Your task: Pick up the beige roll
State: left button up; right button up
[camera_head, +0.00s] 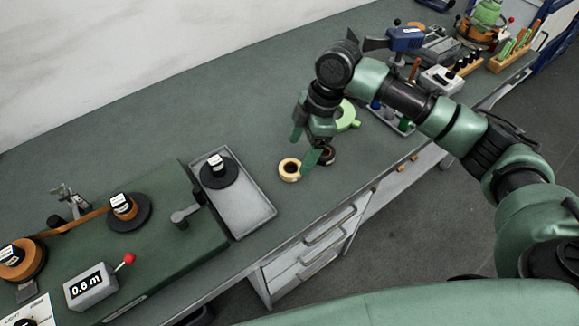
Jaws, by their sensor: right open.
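The beige roll (290,169) lies flat on the grey-green bench, right of the metal tray, with its dark centre facing up. My right gripper (303,152) is open and empty, pointing down above and close to the roll. One green finger is on the left and the other reaches down near the roll's right side. I cannot tell whether that finger touches it. A dark brown roll (327,156) sits just right of the beige one, partly hidden by the gripper. My left gripper is not in view.
A grey tray (252,219) holding a black spool (218,171) stands left of the roll. A winding machine (150,245) fills the bench's left. The bench's front edge and drawers are close.

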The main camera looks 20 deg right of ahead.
aim_at(293, 172)
jog(key=p+x, duration=0.1)
jog(key=x, duration=0.4)
jog(key=shift+a+f, duration=0.25)
jog(key=shift+f, duration=0.05)
jog(key=c, duration=1.4)
